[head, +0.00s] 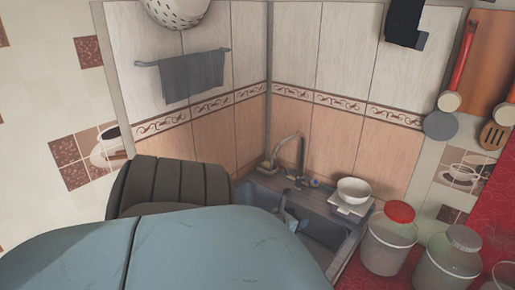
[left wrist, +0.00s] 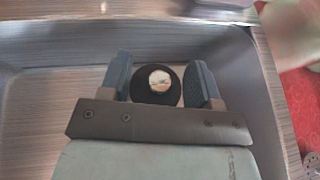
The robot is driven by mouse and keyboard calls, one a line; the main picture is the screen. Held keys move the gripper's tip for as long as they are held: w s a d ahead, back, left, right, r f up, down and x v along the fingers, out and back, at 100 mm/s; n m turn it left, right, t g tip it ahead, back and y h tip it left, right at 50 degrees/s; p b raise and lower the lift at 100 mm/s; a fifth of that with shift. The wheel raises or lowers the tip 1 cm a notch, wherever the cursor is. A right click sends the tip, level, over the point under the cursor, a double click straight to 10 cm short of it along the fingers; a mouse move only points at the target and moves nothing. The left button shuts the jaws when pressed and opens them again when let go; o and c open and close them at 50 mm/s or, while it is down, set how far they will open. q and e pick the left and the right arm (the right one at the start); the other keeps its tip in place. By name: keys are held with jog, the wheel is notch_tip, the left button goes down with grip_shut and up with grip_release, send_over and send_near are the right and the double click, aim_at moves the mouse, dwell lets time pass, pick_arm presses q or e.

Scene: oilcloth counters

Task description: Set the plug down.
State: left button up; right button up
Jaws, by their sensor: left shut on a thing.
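The plug (left wrist: 157,92) is a round black disc with a shiny metal middle, seen in the left wrist view. My left gripper (left wrist: 160,76) is shut on it, with one dark finger on each side. The sink basin (left wrist: 55,62) of grey metal lies beneath and around the gripper. In the head view my left gripper (head: 288,215) is small and partly hidden, inside the outline of the sink (head: 335,240). I cannot make out the plug there. How far it is from the basin floor is unclear. My right gripper is not in view.
A faucet (head: 300,160) rises behind the sink. A white bowl (head: 353,190) stands at its right back corner. Lidded jars (head: 388,245) line the red counter on the right. My own arm covers the lower left of the head view.

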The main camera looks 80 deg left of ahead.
pick_arm(q)
jog(key=s+a+n+y+b, duration=0.1)
jog(key=s+a, duration=0.2)
jog(key=s+a+g+b, duration=0.1)
jog(key=s+a, duration=0.2)
jog(key=a, duration=0.1)
jog(key=s+a+n+y+b, duration=0.1)
jog(key=s+a, duration=0.2)
jog(key=shift+s+a+r+n+g+y, duration=0.2)
jog(key=shift+s+a+n+g+y, duration=0.1)
jog(key=shift+s+a+g, duration=0.1)
jog(key=s+a+r+n+g+y+b, duration=0.2)
jog(key=s+a+r, duration=0.1)
jog(key=s+a, duration=0.45)
jog(key=w+a, duration=0.3)
jog(key=a, duration=0.1)
jog(key=w+a, duration=0.3)
jog(key=a, duration=0.1)
jog(key=w+a+b, duration=0.1)
jog(key=w+a, duration=0.3)
jog(key=a, duration=0.1)
jog(key=shift+w+a, duration=0.2)
jog(key=shift+a, duration=0.05)
notch_tip(320, 180, down, 3)
jog(key=shift+f+b, duration=0.1)
jog(key=shift+b, duration=0.35)
jog(key=shift+f, duration=0.1)
jog(key=shift+c, duration=0.2)
jog(key=o, duration=0.7)
jog(key=shift+o, duration=0.2)
